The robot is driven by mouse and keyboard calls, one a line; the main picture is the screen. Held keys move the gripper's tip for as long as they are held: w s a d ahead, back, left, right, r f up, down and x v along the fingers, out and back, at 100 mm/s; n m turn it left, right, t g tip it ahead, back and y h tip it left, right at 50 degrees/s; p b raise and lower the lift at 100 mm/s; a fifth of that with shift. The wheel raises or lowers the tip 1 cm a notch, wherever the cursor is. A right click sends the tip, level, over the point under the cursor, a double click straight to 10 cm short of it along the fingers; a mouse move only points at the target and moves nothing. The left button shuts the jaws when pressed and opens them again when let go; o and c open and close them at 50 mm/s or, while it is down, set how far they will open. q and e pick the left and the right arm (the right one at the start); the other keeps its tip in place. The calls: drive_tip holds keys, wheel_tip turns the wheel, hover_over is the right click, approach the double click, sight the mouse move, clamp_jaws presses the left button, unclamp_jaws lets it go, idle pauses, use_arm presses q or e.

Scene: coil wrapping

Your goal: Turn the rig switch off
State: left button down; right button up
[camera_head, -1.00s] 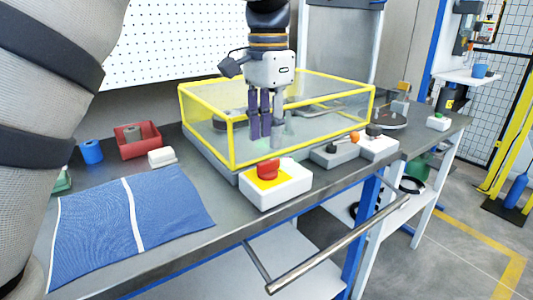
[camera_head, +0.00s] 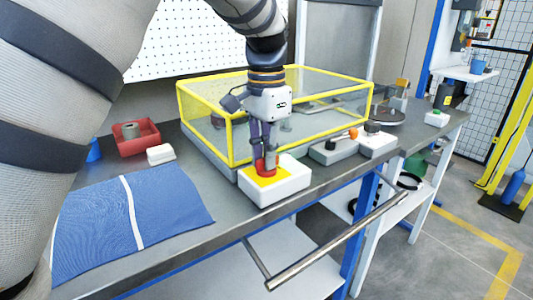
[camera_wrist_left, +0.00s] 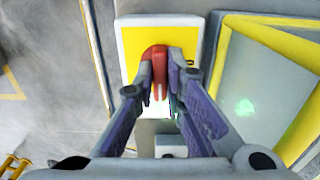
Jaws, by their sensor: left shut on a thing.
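The red knob (camera_head: 265,170) stands on a yellow plate on top of a white switch box (camera_head: 286,186) near the bench's front edge. In the left wrist view the red knob (camera_wrist_left: 156,54) has a pale line along it and sits between two purple-grey fingers. My left gripper (camera_head: 264,156) points down from above and is shut on the knob, hiding part of it. My right gripper is not in view.
The yellow-framed clear guard (camera_head: 232,142) stands right behind the box. To its right are a grey box with an orange-tipped lever (camera_head: 333,149) and a white box with a dark knob (camera_head: 378,144). A blue cloth (camera_head: 95,220) and red bin (camera_head: 135,146) lie left.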

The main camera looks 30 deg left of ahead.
use_arm(q)
drive_tip(key=n, duration=0.4)
drive_tip(key=shift+n, duration=0.4)
drive_tip(key=n, duration=0.4)
drive_tip(key=shift+n, duration=0.3)
drive_tip(key=n, duration=0.4)
drive_tip(key=shift+n, duration=2.4)
drive_tip(key=c, duration=1.7)
unclamp_jaws()
drive_tip(key=shift+o, duration=0.2)
wheel_tip(320, 180, up, 12)
